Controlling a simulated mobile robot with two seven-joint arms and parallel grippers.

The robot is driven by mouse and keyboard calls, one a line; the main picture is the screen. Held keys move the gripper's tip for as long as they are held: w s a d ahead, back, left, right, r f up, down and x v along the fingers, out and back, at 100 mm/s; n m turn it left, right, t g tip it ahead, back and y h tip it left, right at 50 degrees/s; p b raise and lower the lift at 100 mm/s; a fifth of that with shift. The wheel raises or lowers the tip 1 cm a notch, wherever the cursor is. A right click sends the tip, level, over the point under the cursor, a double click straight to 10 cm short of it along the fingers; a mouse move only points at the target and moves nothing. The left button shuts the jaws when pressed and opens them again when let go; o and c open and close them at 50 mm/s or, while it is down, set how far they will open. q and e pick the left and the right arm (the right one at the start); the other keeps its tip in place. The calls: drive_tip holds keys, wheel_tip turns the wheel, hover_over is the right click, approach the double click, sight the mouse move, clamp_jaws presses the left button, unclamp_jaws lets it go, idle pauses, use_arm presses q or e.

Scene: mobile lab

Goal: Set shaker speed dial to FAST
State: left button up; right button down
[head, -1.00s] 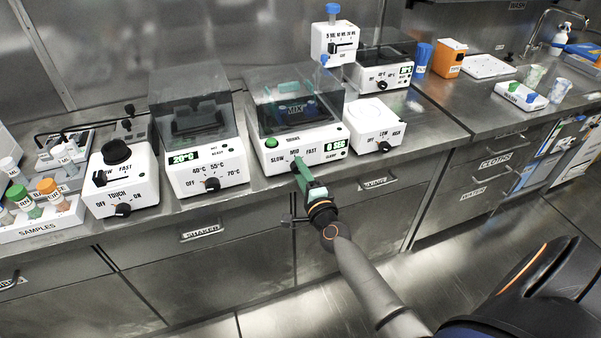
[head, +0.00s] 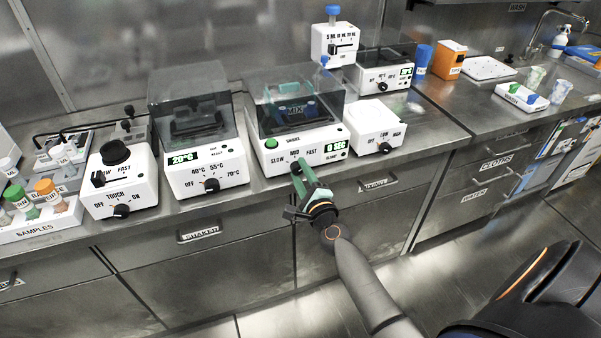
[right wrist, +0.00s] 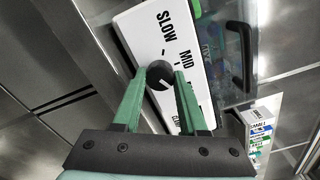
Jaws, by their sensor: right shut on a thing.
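The shaker (head: 325,163) is a white box with a clear dark lid, a green button and the labels SLOW, MID and FAST on its front. Its black speed dial (right wrist: 158,72) shows in the right wrist view, between the fingertips. My right gripper (head: 298,171), with green fingers, is at the shaker's front and shut on the dial. A pale mark shows on the dial's lower part in the wrist view. FAST is hidden there, and I cannot tell exactly which label the mark points to. My left gripper is not in view.
A white heater (head: 210,173) with a 20°C display stands left of the shaker, and another dial box (head: 375,128) stands on its right. A vial rack (head: 40,228) is at far left. Below the steel counter are drawers with handles (head: 199,232).

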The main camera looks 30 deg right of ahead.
drive_tip(key=shift+c, duration=2.2)
unclamp_jaws()
drive_tip(key=shift+s, duration=0.1)
drive_tip(key=v, duration=1.2)
drive_tip(key=shift+s+b, duration=0.2)
drive_tip(key=shift+b, duration=0.2)
drive_tip(key=shift+a, duration=0.1)
